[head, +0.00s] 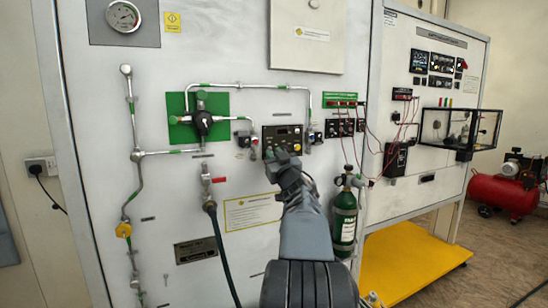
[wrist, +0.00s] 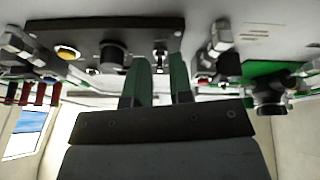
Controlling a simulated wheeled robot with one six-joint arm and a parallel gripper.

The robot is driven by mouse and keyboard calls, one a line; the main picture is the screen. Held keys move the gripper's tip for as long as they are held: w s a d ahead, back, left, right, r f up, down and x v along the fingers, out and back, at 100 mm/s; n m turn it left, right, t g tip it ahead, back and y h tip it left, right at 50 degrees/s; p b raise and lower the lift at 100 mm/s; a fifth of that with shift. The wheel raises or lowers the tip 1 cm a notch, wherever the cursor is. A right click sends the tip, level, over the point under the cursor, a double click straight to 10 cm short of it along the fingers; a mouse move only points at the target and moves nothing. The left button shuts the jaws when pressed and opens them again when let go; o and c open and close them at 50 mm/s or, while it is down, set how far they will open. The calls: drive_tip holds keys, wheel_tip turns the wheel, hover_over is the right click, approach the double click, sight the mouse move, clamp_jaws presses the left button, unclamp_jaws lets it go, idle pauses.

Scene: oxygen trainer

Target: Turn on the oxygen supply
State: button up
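A dark control panel (head: 282,133) with a small display and knobs is on the white wall board. In the wrist view, the panel (wrist: 105,45) carries a yellow button (wrist: 67,53), a black knob (wrist: 112,53) and a small metal toggle (wrist: 160,56). My gripper (head: 270,155) is just below the panel. Its green fingers (wrist: 160,72) are apart, with the toggle seen between their tips; I cannot tell whether they touch it. A black valve knob (head: 203,122) sits on a green plate left of the panel. A green cylinder (head: 344,222) stands upright at the right.
Metal pipes with green bands run around the panel. A red-handled valve (head: 214,180) with a hose is below left. A pressure gauge (head: 123,16) is at the top left. A yellow platform (head: 412,260) and red compressor (head: 502,192) are at the right.

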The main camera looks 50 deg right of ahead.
clamp_jaws()
drive_tip(key=shift+r, duration=0.1)
